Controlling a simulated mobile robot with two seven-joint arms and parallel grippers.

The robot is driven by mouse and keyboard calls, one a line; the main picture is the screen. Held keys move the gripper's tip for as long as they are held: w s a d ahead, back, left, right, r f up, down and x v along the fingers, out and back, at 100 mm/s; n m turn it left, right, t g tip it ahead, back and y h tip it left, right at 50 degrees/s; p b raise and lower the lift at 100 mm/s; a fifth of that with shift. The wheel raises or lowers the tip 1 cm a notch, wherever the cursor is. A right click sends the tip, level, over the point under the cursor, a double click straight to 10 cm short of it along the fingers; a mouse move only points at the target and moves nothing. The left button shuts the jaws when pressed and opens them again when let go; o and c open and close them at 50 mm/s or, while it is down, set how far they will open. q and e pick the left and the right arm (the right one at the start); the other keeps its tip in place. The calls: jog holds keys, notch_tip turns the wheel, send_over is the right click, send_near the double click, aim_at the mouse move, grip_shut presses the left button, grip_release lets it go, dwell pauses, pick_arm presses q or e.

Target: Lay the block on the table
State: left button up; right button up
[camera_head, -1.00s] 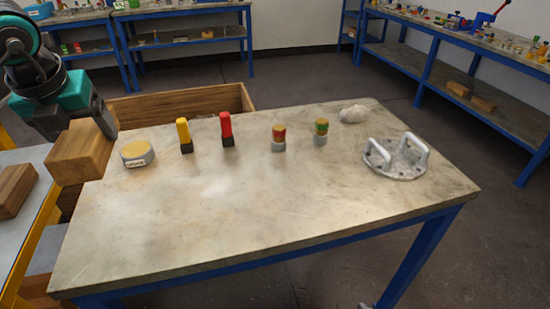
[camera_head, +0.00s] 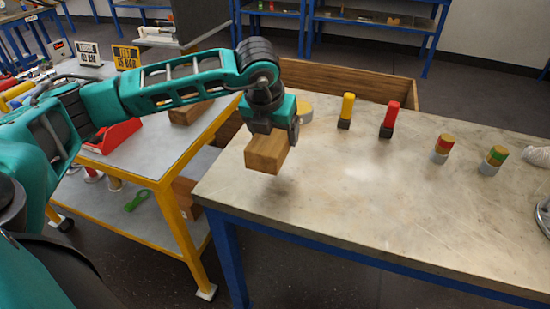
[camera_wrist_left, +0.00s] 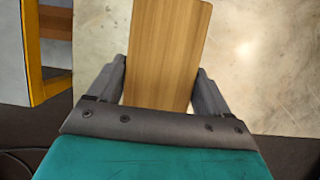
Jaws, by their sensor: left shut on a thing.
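The wooden block (camera_head: 266,152) is held in my left gripper (camera_head: 272,130), over the left end of the stone-topped table (camera_head: 330,195). In the left wrist view the block (camera_wrist_left: 166,50) sits between the two dark fingers of my left gripper (camera_wrist_left: 165,85), with the pale tabletop (camera_wrist_left: 265,60) behind it. The block appears to be a little above the tabletop, but I cannot tell the exact gap. My right gripper is not in view.
A yellow-handled piece (camera_head: 346,110), a red-handled piece (camera_head: 390,119) and small banded cylinders stand farther right. The front middle of the table is clear. A yellow-framed cart (camera_head: 165,180) stands at left.

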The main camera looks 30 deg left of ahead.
pick_arm(q)
notch_tip(320, 180, down, 7)
jog(key=shift+r, duration=0.15)
jog(key=shift+f, duration=0.2)
jog(key=shift+b, duration=0.3)
jog(key=shift+f, duration=0.15)
jog(key=o, duration=1.2)
